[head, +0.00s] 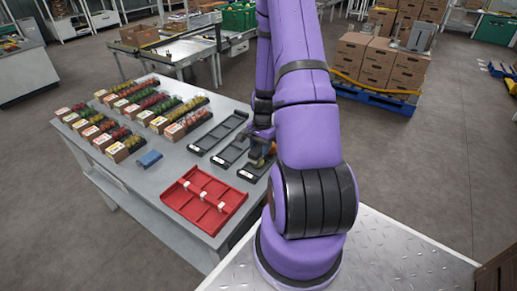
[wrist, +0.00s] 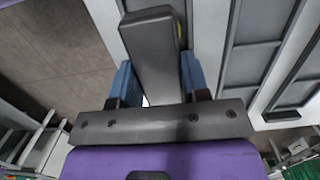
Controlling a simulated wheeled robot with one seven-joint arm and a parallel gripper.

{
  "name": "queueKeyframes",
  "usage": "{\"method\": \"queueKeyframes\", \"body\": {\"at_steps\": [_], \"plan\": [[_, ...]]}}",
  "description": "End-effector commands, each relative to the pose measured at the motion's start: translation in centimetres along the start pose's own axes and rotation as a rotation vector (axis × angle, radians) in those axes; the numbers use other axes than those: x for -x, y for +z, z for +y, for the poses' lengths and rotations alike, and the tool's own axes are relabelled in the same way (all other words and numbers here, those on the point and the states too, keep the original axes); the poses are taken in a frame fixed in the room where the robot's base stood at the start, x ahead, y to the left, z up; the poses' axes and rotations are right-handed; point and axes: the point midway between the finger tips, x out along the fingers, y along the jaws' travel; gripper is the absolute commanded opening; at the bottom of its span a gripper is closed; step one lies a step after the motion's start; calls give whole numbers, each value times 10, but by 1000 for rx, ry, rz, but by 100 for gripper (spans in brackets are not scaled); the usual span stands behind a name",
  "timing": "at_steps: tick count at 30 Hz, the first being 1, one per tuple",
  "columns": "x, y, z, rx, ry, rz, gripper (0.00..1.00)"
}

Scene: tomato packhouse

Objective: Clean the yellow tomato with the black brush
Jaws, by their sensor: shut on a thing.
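My gripper (head: 258,158) is over the right end of the table, above the black trays. In the wrist view its two blue fingers (wrist: 160,82) are shut on a long dark grey block, which looks like the handle of the black brush (wrist: 152,40). The brush's bristles cannot be made out.
Black trays (head: 217,134) lie along the table's right side. A red divided tray (head: 180,201) with small white pieces is at the front. A blue block (head: 149,159) lies left of it. Rows of boxed tomatoes (head: 118,151) fill the left. Bare tabletop separates these.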

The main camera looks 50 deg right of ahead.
Motion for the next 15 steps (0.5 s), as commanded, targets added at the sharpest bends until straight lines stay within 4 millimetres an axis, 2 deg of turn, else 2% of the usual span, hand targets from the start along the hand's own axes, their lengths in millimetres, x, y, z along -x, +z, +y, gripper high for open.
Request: {"method": "queueKeyframes", "body": {"at_steps": [7, 15], "plan": [[1, -6, 0, -1, -1, 1, 23], [0, 2, 0, 1, 0, 0, 23]]}}
